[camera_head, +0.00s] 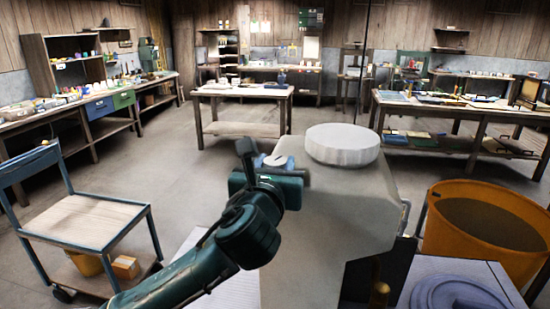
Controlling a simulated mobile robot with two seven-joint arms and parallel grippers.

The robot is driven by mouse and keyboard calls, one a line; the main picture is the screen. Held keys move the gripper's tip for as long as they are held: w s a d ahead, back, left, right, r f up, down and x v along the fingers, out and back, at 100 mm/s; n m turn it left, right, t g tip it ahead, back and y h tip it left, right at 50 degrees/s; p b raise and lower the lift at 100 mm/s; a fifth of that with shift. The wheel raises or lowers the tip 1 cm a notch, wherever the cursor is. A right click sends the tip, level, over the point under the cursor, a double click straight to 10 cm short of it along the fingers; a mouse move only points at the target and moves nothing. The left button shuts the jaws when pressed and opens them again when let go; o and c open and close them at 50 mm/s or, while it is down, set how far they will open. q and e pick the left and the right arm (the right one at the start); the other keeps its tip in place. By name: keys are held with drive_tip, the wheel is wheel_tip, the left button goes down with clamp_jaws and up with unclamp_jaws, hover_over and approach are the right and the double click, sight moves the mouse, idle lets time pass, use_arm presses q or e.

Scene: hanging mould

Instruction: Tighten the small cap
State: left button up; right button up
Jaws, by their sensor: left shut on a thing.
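The hanging mould (330,215) is a large pale grey block in the middle of the head view. A small cap (276,160), pale and round on top, shows at its upper left edge. My left gripper (271,166) is shut on the small cap; the green gripper and wrist hide its lower part and how it sits on the mould. A large round off-white cap (343,147) lies flat on top of the mould, right of my left gripper and apart from it. My right gripper is not in view.
An orange tub (440,222) stands close on the right. A blue-framed cart (75,222) stands at left. A grey-blue surface with a round form (462,295) is at the lower right. Cluttered benches line the walls; the floor behind the mould is open.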

use_arm(q)
drive_tip(key=m+g+h, duration=0.1)
drive_tip(key=m+h, duration=0.2)
drive_tip(key=h, duration=0.2)
drive_tip(key=shift+a+m+g+p, duration=0.2)
drive_tip(key=shift+m+g+p, duration=0.2)
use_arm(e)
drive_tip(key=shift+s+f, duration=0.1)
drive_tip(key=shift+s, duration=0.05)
use_arm(q)
drive_tip(key=m+g+h, duration=0.2)
drive_tip(key=h, duration=0.2)
drive_tip(key=shift+w+m, duration=0.1)
drive_tip(key=shift+m, duration=0.2)
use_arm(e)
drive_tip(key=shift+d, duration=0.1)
use_arm(q)
drive_tip(key=m+g+h, duration=0.4)
drive_tip(key=g, duration=0.1)
drive_tip(key=shift+d+g, duration=0.1)
drive_tip(key=shift+g, duration=0.2)
drive_tip(key=shift+m+g+h+b, duration=0.45)
drive_tip(key=shift+m+g+h, duration=0.25)
drive_tip(key=shift+m+g, duration=0.7)
drive_tip(key=shift+g, duration=0.5)
drive_tip(key=o, duration=1)
drive_tip(key=shift+d, duration=0.1)
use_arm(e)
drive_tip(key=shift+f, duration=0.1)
